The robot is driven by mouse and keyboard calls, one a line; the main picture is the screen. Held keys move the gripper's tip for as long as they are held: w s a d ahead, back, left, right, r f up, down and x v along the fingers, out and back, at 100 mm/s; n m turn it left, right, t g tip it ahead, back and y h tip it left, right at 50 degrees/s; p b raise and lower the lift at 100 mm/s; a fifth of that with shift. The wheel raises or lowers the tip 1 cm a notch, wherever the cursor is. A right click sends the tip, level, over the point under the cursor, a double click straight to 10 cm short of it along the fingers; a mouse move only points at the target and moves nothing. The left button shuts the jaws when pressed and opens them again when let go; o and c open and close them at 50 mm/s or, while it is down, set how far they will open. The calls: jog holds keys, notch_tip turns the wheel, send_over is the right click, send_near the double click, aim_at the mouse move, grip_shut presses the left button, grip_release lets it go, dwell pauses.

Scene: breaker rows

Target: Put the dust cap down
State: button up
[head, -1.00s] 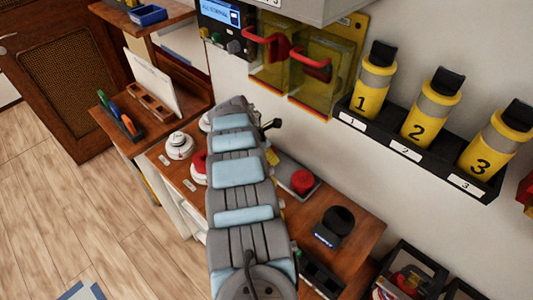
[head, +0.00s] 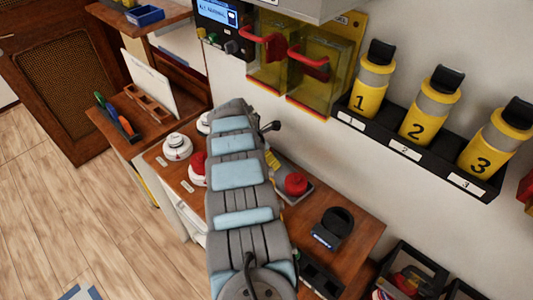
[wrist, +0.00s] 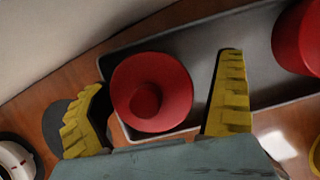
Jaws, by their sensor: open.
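In the wrist view a round red dust cap (wrist: 150,92) with a raised centre knob sits at the near-left end of a shallow grey tray (wrist: 222,68). My gripper (wrist: 160,100) is open, its yellow ridged fingers on either side of the cap with gaps showing. In the head view my arm hides this cap and most of the gripper; a bit of yellow finger shows beside the tray. A second red cap-like piece (wrist: 300,38) is at the tray's right; it also shows in the head view (head: 296,184).
White round detectors (head: 177,147), and one with a red top (head: 199,166), stand left of my arm. A black holder (head: 331,228) stands to the right. Numbered yellow canisters (head: 370,85) are racked on the wall. Red-handled yellow boxes (head: 318,75) hang above the tray.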

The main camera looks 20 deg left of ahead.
jog(key=shift+s+a+r+p, duration=0.15)
jog(key=shift+s+r+p, duration=0.05)
jog(key=shift+s+p, duration=0.15)
jog(key=shift+v, duration=0.9)
jog(key=shift+w+b+v, duration=0.2)
jog(key=shift+b+v, duration=0.1)
jog(key=shift+v, duration=1.5)
jog(key=v, duration=0.3)
jog(key=p+v, duration=0.1)
jog(key=v, duration=0.1)
jog(key=shift+w+d+r, duration=0.15)
jog(key=shift+d, duration=0.1)
jog(key=shift+p+v, duration=0.45)
jog(key=shift+v, duration=0.45)
jog(key=shift+a, duration=0.1)
